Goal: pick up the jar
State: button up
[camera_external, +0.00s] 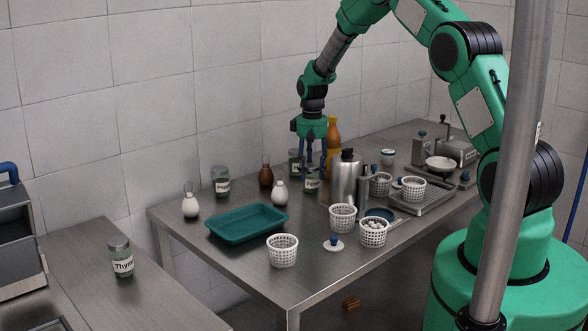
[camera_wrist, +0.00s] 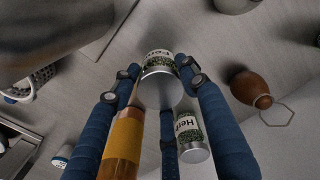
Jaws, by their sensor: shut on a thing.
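My gripper (camera_external: 313,172) points down over the back of the metal table. Its blue fingers are shut on a glass jar (camera_external: 312,186) with green contents, a white label and a metal lid. In the wrist view the jar (camera_wrist: 159,78) is between the fingertips (camera_wrist: 158,73), its lid toward the camera and its label partly readable as "Fen". I cannot tell whether its base touches the table. Another labelled jar (camera_wrist: 191,138) stands close by; it shows behind the held one in the external view (camera_external: 295,161).
An orange bottle (camera_external: 332,138) and a steel flask (camera_external: 347,180) stand close on the right. A brown bottle (camera_external: 266,176) and white bottle (camera_external: 280,194) are left. A teal tray (camera_external: 247,237), perforated baskets (camera_external: 283,257) and another jar (camera_external: 221,181) share the table. A thyme jar (camera_external: 121,258) stands apart.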

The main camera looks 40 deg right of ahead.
jog(key=shift+r+p, duration=0.3)
jog(key=shift+r, duration=4.7)
jog(key=shift+r, duration=0.1)
